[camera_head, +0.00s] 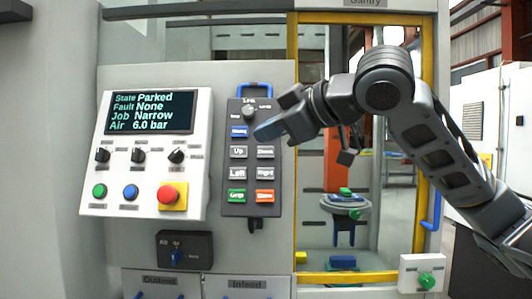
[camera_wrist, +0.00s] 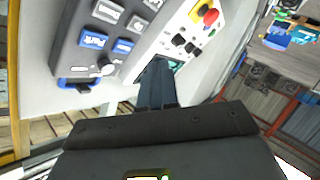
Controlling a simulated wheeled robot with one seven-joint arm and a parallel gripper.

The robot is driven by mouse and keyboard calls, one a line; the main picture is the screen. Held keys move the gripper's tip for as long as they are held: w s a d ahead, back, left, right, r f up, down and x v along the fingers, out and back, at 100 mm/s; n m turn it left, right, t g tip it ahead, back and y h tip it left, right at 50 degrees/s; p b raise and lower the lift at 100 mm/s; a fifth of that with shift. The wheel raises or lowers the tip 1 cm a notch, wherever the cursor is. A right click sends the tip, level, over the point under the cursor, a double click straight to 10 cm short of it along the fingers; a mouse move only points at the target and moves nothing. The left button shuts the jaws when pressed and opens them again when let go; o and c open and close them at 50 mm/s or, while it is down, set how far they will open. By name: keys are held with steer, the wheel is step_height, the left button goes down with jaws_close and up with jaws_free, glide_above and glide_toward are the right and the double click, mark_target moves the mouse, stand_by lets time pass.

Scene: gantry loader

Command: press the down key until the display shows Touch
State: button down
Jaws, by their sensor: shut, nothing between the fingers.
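The down key (camera_head: 265,152) is a grey key in the right column of the dark key unit, beside the up key (camera_head: 237,152). The grey down key also shows near the top of the wrist view (camera_wrist: 107,10). The display (camera_head: 150,112) reads State Parked, Fault None, Job Narrow, Air 6.0 bar. My gripper (camera_head: 260,133) is shut and empty. In the head view its tip appears just above the down key and covers the blue key there. In the wrist view my shut fingers (camera_wrist: 158,82) point towards the display and stand apart from the keys.
A red stop button (camera_head: 168,195) sits on the white panel, with green and blue buttons and several knobs. A yellow-framed opening (camera_head: 292,180) is right of the keys.

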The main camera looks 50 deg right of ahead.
mark_target(257, 152)
steer(key=w+d+f+b, duration=0.2)
steer(key=w+d+f, duration=0.1)
steer(key=w+d, duration=0.2)
steer(key=shift+d, duration=0.65)
steer(key=shift+w+d, duration=0.1)
stand_by(1.8)
steer(key=shift+w+d+f, duration=0.15)
steer(key=shift+d, duration=0.1)
steer(key=shift+w+d+f, duration=0.1)
steer(key=shift+w+d, duration=0.1)
steer(key=shift+d, duration=0.05)
stand_by(0.8)
steer(key=shift+a, duration=0.1)
steer(key=shift+s+a+r, duration=0.25)
steer(key=shift+s+a, duration=0.2)
stand_by(0.4)
steer(key=shift+s+a+r+p, duration=0.2)
steer(key=shift+s+a+r, duration=0.1)
steer(key=shift+s+a, duration=0.3)
steer(key=shift+s+a+r+p, duration=0.25)
steer(key=shift+s+a, duration=0.1)
steer(key=shift+a, duration=0.3)
steer(key=shift+s+a+r+p, duration=0.15)
steer(key=shift+s+a+r, duration=0.15)
steer(key=shift+s+a, duration=0.3)
steer(key=shift+w, duration=0.1)
